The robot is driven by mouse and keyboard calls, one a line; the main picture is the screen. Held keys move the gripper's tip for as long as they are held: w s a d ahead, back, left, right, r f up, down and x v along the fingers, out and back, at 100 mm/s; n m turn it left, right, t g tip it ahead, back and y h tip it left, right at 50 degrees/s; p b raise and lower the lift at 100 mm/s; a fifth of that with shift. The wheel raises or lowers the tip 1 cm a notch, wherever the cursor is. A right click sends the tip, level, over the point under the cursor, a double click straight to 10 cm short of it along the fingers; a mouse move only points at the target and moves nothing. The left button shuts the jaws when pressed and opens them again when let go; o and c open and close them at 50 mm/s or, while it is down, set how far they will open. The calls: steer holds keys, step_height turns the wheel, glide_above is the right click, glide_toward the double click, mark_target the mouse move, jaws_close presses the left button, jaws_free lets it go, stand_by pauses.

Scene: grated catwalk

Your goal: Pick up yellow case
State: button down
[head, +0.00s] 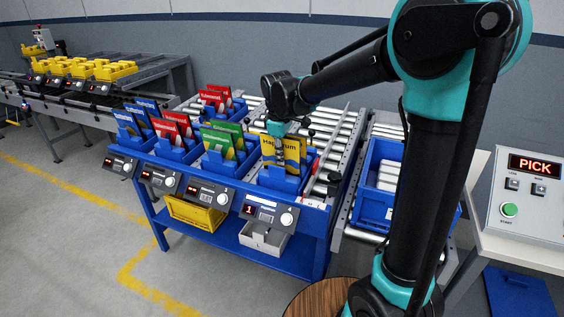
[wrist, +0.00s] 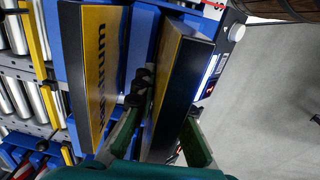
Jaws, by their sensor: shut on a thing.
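Yellow cases (head: 293,151) with dark lettering stand in a blue bin at the right end of the front row of the blue rack. My gripper (head: 281,143) reaches down into this bin from above. In the wrist view my gripper (wrist: 165,125) has its green-padded fingers on either side of one yellow case (wrist: 177,75) with a dark edge, and it is shut on it. A second yellow case (wrist: 97,60) with lettering stands to the left, apart from the held one. The held case's lower part is hidden, so I cannot tell if it still touches the bin.
Bins of green cases (head: 220,140), red cases (head: 176,130) and blue cases (head: 137,121) stand to the left. Rollers (head: 335,130) run behind. A blue tote (head: 375,205) stands right of the rack. A control box reading PICK (head: 530,195) is at far right.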

step_height(320, 180, up, 10)
steer(key=shift+f, duration=0.1)
steer(key=s+a, duration=0.3)
steer(key=s, duration=0.5)
steer(key=s+a, duration=0.3)
steer(key=s, duration=0.6)
steer(key=shift+f, duration=0.15)
